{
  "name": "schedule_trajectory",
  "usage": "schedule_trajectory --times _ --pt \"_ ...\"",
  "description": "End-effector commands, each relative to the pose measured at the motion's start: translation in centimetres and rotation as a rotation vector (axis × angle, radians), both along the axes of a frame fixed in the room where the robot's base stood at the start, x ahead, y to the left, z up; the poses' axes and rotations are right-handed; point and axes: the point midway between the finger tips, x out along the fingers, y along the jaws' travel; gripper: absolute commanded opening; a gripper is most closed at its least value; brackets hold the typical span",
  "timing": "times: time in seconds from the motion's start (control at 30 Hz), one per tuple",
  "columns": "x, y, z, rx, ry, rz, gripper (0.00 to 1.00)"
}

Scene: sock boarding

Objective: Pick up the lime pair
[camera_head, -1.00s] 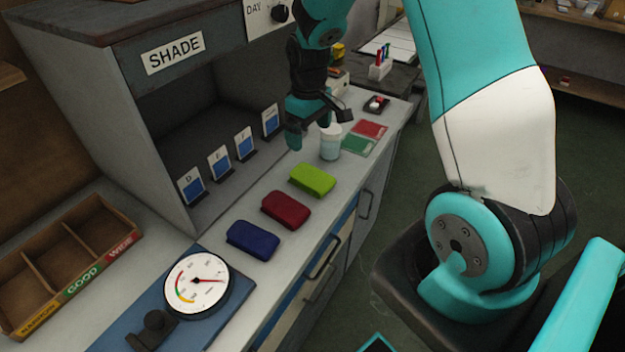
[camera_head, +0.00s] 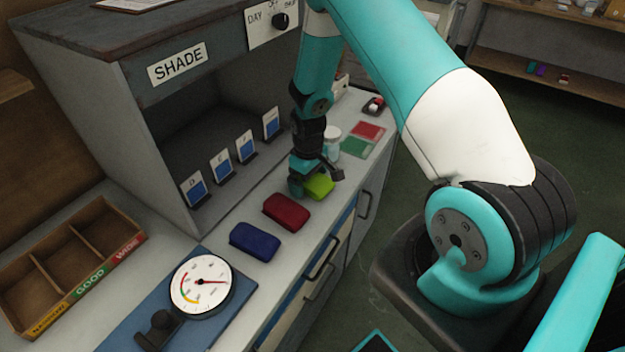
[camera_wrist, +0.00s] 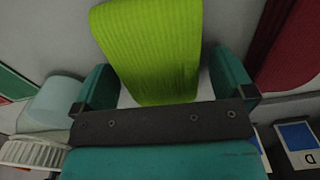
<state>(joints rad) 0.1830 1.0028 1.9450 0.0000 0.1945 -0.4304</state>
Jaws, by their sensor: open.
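The lime pair (camera_head: 319,186) is a soft, ribbed, bright green bundle on the grey counter, partly hidden behind my gripper in the head view. My gripper (camera_head: 308,188) points down over it. In the wrist view the lime pair (camera_wrist: 152,50) lies between the two teal fingers of my gripper (camera_wrist: 165,88), with a gap to the finger on the right. The jaws are open. I cannot tell how far down the fingers reach beside it.
A dark red pair (camera_head: 286,211) and a navy pair (camera_head: 254,241) lie in a row nearer the camera. A white jar (camera_head: 332,138) stands close behind my gripper. The shade box (camera_head: 178,66), with several blue cards, is on the left. A dial gauge (camera_head: 201,283) is in front.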

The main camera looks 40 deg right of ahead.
Motion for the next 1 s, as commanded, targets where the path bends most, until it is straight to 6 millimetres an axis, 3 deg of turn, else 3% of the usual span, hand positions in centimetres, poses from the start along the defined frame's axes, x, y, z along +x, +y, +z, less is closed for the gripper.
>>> schedule_trajectory --times 0.23,0.4,0.47,0.77,1.0 --pt "0.0 0.0 -0.2 0.000 -0.001 0.000 0.98" --pt "0.0 0.0 -0.2 0.000 -0.001 0.000 0.59" --pt "0.0 0.0 -0.1 0.000 -0.001 0.000 0.48" --pt "0.0 0.0 0.0 -0.001 -0.001 0.000 0.48" --pt "0.1 0.0 2.4 -0.001 -0.004 0.000 0.48"
